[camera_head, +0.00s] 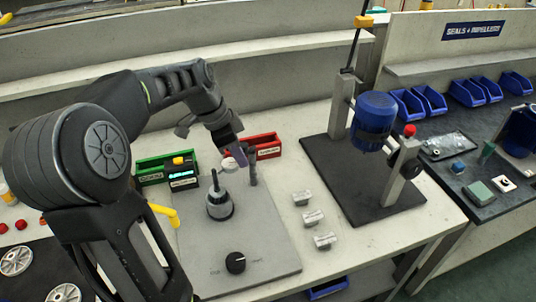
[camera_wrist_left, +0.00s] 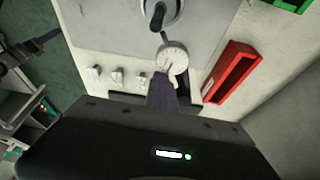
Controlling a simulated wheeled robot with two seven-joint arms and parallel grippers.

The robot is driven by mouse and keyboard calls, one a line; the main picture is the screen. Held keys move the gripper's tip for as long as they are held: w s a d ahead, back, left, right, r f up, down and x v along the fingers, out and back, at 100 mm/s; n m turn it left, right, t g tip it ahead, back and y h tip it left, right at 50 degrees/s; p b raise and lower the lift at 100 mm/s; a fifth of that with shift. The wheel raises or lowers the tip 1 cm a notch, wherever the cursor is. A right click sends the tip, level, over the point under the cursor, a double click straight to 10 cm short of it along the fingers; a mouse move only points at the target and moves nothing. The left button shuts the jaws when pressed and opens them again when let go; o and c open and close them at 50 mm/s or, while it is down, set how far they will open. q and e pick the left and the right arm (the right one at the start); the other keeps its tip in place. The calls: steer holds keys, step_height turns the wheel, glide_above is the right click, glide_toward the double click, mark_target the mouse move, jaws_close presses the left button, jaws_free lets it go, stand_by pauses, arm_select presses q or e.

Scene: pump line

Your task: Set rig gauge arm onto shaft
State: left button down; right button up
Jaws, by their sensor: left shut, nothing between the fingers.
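The gauge has a round white dial (camera_wrist_left: 173,57). In the head view it shows small (camera_head: 229,163), partly behind my left gripper. A dark bar runs from the dial toward the dark shaft (camera_wrist_left: 157,14); I cannot tell whether they are joined. In the head view the shaft (camera_head: 216,182) stands upright from a round hub on the grey plate. My left gripper (camera_head: 238,158) is shut and empty, its fingertips close beside the dial. In the wrist view its fingers (camera_wrist_left: 162,84) point at the dial's edge. A dark part with a purplish tip (camera_wrist_left: 48,37), apparently my right gripper, shows at the left edge.
The grey plate (camera_head: 270,262) carries a black knob (camera_head: 235,263). Green (camera_head: 150,167) and red (camera_head: 266,142) bins stand behind. Several pale blocks (camera_head: 313,217) lie to the right. A blue motor (camera_head: 374,118) stands on a dark base. A yellow bent handle (camera_head: 163,212) is near my left arm.

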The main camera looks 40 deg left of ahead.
arm_select(q)
steer(key=shift+a, duration=0.1)
step_height(320, 180, up, 9)
steer(key=shift+w+d+r, duration=0.2)
steer(key=shift+d, duration=0.15)
stand_by(0.6)
stand_by(0.5)
